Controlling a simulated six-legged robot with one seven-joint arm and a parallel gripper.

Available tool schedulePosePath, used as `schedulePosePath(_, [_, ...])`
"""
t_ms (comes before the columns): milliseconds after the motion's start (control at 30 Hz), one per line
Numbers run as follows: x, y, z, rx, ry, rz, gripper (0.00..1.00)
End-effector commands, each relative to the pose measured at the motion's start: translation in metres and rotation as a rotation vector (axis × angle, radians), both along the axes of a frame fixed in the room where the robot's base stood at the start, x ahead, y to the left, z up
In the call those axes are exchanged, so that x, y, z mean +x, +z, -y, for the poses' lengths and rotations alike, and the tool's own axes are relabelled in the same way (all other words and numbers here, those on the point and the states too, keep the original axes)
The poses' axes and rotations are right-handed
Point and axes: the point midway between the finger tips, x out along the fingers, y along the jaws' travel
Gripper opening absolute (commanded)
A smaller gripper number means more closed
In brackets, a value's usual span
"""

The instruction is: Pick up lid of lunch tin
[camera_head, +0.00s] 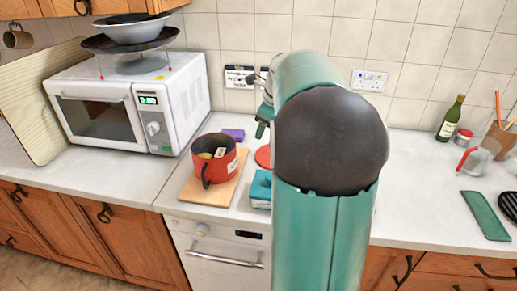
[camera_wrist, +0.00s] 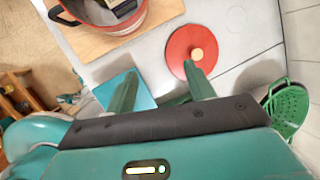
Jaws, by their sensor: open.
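A blue-teal box (camera_head: 260,188), apparently the lunch tin, stands on the counter right of the red pot, partly hidden by my arm. In the wrist view its flat top (camera_wrist: 142,96) lies behind the left finger. I cannot make out a seam between lid and tin. My gripper (camera_wrist: 163,90) is open and empty, its two green fingers spread apart, the left one over the box top and the right one below the red lid. In the head view my gripper (camera_head: 263,118) shows only partly beside the arm, above the counter.
A red pot (camera_head: 215,166) stands on a wooden board (camera_head: 228,193). A round red lid (camera_wrist: 179,50) with a wooden knob lies nearby. A green colander (camera_wrist: 289,106) is at right. A microwave (camera_head: 173,103) stands left; a bottle (camera_head: 450,119) and green board (camera_head: 484,214) are right.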

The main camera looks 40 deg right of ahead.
Motion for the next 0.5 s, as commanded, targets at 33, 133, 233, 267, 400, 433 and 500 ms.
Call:
schedulePosePath(33, [0.001,-0.011,0.029,0.050,-0.127,0.000,0.54])
schedulePosePath(133, [0.001,-0.025,0.069,0.134,-0.339,0.008,0.54])
schedulePosePath(233, [-0.002,-0.034,0.093,0.187,-0.473,0.014,0.54])
schedulePosePath(267, [-0.002,-0.036,0.098,0.197,-0.498,0.015,0.54])
schedulePosePath(400, [0.001,-0.048,0.105,0.215,-0.542,0.016,0.54])
schedulePosePath(433, [0.003,-0.052,0.105,0.216,-0.541,0.016,0.54])
schedulePosePath(500, [0.007,-0.064,0.105,0.216,-0.539,0.015,0.54])
